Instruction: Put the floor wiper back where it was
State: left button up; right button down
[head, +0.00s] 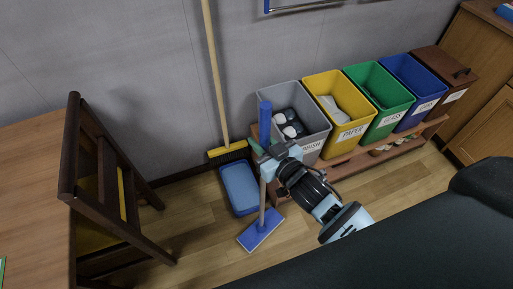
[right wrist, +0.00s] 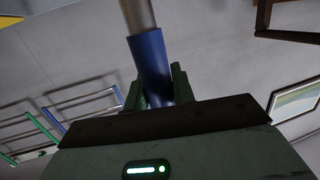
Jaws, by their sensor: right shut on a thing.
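The floor wiper has a blue grip (head: 265,122), a pale pole (head: 262,200) and a flat blue head (head: 261,230). It stands nearly upright, its head at the floor in front of the bins; whether it touches the floor is hard to tell. My right gripper (head: 270,160) is shut on the wiper's upper shaft. In the right wrist view the blue grip (right wrist: 150,58) sits between the fingers (right wrist: 158,88). My left gripper is not in view.
A broom (head: 216,75) leans on the wall beside a blue tub (head: 240,186). Grey (head: 309,118), yellow (head: 325,88), green, blue and brown bins stand on a low wooden rack at right. A dark chair (head: 85,170) and table stand left. A blue wall rail (head: 290,9) shows at the top.

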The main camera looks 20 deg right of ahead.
jog(key=shift+w+a+r, duration=0.1)
jog(key=shift+w+a+f+b, duration=0.15)
jog(key=shift+a+f+b, duration=0.1)
jog(key=shift+f, duration=0.65)
jog(key=shift+w+a+f+b, duration=0.15)
jog(key=shift+a+f, duration=0.1)
jog(key=shift+f, duration=0.8)
jog(key=c, duration=1.2)
grip_release()
jog(key=shift+s, duration=0.1)
jog(key=shift+o, duration=0.2)
jog(key=v, duration=1.2)
jog(key=shift+r, duration=0.15)
